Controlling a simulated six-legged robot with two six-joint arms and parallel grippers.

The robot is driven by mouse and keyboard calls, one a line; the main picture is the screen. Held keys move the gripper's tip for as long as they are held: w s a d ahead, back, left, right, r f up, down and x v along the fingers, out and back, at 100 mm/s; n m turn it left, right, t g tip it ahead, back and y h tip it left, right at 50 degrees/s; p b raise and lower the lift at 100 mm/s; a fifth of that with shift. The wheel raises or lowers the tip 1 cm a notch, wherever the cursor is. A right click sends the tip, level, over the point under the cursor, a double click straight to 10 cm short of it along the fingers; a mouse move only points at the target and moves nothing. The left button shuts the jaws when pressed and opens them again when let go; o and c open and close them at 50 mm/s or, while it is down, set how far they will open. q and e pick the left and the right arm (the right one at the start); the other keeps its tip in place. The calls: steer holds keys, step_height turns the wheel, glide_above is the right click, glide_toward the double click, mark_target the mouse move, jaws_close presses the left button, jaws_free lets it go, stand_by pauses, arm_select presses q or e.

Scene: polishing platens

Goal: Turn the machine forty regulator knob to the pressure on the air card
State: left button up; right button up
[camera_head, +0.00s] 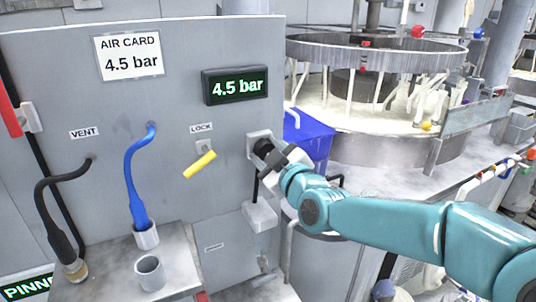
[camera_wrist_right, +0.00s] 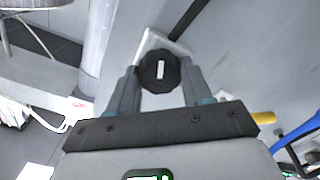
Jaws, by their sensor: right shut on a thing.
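The air card (camera_head: 129,56) on the grey panel reads 4.5 bar. The dark display (camera_head: 235,86) to its right also reads 4.5 bar in green. The black regulator knob (camera_head: 262,147) sits on a pale mount at the panel's right edge. In the right wrist view the knob (camera_wrist_right: 159,72) shows a white mark and stands between the two fingers. My right gripper (camera_head: 272,153) is shut on the knob, its arm coming in from the right. The right gripper also shows in the wrist view (camera_wrist_right: 160,85). My left gripper is not in view.
A yellow lock lever (camera_head: 200,165) hangs left of the knob. A blue hose (camera_head: 133,180) ends in a metal cup, and a black vent hose (camera_head: 55,215) hangs at the left. The round polishing machine (camera_head: 375,90) stands behind at the right.

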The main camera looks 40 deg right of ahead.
stand_by(0.5)
steer(key=o, duration=1)
steer(key=shift+o, duration=0.2)
steer(key=shift+s, duration=0.1)
steer(key=b+v, duration=0.1)
steer(key=v, duration=1.5)
steer(key=shift+s, duration=0.1)
